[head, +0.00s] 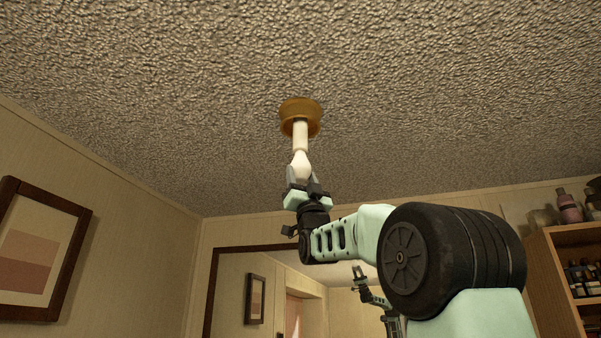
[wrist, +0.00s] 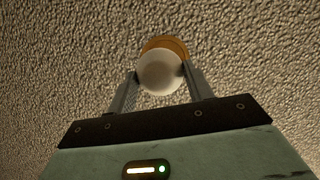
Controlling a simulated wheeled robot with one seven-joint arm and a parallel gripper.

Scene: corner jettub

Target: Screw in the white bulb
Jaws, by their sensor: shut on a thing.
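The white bulb (head: 300,164) is held upright in my gripper (head: 302,182), just under the ceiling fixture. My gripper is shut on the bulb's lower, rounded end. The fixture has an amber-brown base (head: 300,113) on the ceiling and a pale cylindrical socket (head: 300,136) hanging from it. The top of the bulb meets or nearly meets the socket's lower end; I cannot tell whether the threads engage. In the wrist view the bulb (wrist: 160,73) sits between both fingers of my gripper (wrist: 160,75) and hides the socket, with the amber base (wrist: 168,44) behind it.
The textured ceiling (head: 420,110) is close above. A framed picture (head: 38,250) hangs on the left wall. A large mirror (head: 232,290) is on the far wall below. A wooden shelf (head: 560,270) with bottles stands at the right. The space around the fixture is clear.

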